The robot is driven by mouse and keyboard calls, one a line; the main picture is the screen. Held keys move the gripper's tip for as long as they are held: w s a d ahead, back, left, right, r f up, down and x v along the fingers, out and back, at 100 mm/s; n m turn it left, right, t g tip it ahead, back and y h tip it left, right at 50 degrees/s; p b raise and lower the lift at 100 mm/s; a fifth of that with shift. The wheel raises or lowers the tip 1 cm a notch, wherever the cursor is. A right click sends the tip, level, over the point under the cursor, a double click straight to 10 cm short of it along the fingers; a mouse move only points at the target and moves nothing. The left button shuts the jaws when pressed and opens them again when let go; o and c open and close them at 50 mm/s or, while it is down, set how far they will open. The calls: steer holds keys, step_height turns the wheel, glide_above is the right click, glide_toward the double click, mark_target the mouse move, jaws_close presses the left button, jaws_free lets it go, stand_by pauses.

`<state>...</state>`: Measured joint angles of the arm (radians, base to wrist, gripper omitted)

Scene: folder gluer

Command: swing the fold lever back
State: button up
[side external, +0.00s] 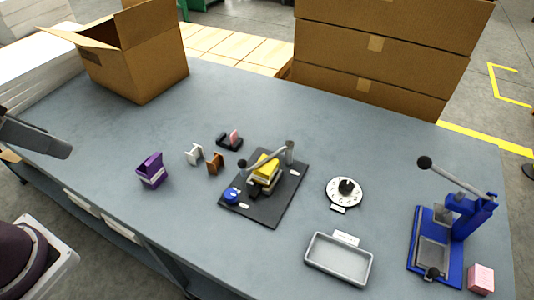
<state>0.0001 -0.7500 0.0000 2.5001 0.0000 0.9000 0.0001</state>
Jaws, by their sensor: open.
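The folding fixture is a black base plate (266,210) in the middle of the table. Its grey lever (268,154) runs from a post (290,147) at the back right, leftward across the yellow piece (266,167), to a black ball knob (242,163). The lever lies low, over or close to the yellow piece; contact cannot be told. A blue round knob (231,195) is on the plate's front left. My gripper (66,150) shows as a dark grey end at the left edge. It is open, far from the lever, with its fingers hardly distinguishable.
A blue press (451,225) with a raised lever stands right, near a pink block (481,278). A dial (346,191) and grey tray (339,260) lie between. Cartons (137,66) stand behind.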

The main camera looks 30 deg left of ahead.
stand_by(0.5)
steer(key=g, duration=0.5)
glide_above(242, 160)
steer(key=a, duration=0.1)
step_height(242, 160, down, 15)
steer(key=shift+g, duration=0.3)
steer(key=f, duration=0.6)
steer(key=d+f, duration=0.1)
steer(key=f, duration=0.2)
steer(key=shift+f, duration=0.7)
jaws_close()
